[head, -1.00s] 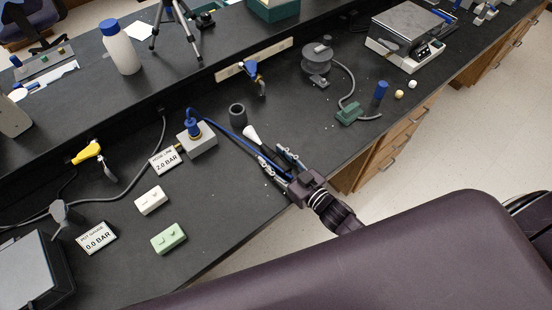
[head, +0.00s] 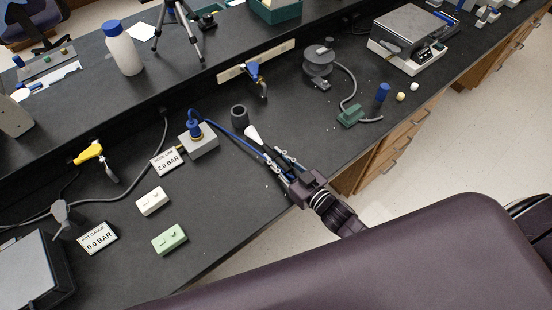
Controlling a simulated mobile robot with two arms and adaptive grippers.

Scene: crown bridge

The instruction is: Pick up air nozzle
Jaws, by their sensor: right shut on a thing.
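The air nozzle (head: 252,134) has a white cone tip and a dark body, and lies on the black bench. A blue hose (head: 228,132) runs near it from the grey valve block (head: 199,142). My right gripper (head: 268,151) reaches in from the lower right, with its fingers shut on the nozzle's dark body. The white tip sticks out past the fingertips. Part of the body is hidden between the fingers. I cannot tell whether the nozzle touches the bench. My left gripper is not in view.
A dark cup (head: 239,116) stands just beyond the nozzle tip. The 2.0 bar sign (head: 167,161), a white block (head: 152,201) and a green block (head: 169,240) are to the left. A green clamp-like piece (head: 350,116) lies to the right. The bench between is mostly clear.

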